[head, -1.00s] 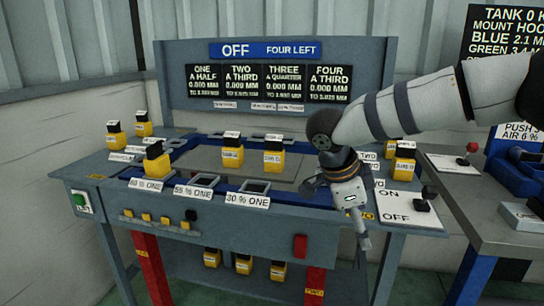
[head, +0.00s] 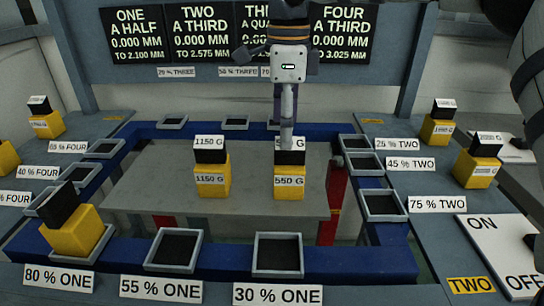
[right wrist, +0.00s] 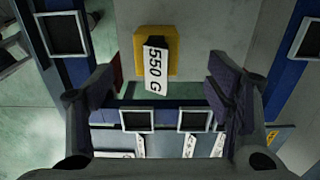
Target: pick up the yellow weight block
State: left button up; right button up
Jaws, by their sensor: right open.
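Several yellow weight blocks with black tops are in view. One labelled 550 G (head: 289,184) stands upright on the grey plate (head: 130,187) in the middle of the bench. My left gripper is not in view.
A tilted yellow block (head: 76,235) sits on the 80 % ONE socket. The 55 % ONE (head: 174,250) and 30 % ONE (head: 278,254) sockets are empty. More blocks stand on the side shelves, such as one at right (head: 478,167). A display panel (head: 240,35) rises behind.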

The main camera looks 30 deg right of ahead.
aim_at(288, 153)
jog(key=f, duration=0.2)
jog(key=s+f, duration=0.1)
jog(key=f, duration=0.1)
jog(key=shift+s, duration=0.1)
jog(key=f, duration=0.6)
jog(key=shift+d+f, duration=0.3)
jog(key=shift+f, duration=0.05)
jog(key=shift+r, duration=0.1)
grip_shut()
jog(key=r, duration=0.3)
jog(key=shift+a+r, duration=0.2)
jog(key=shift+r, duration=0.2)
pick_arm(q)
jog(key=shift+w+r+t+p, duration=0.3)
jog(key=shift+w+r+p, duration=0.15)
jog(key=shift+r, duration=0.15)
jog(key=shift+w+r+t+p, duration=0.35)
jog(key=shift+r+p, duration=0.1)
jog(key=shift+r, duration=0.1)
pick_arm(e)
jog(key=s+a+r, duration=0.8)
jog(key=a+r, duration=0.1)
jog(key=a, duration=0.2)
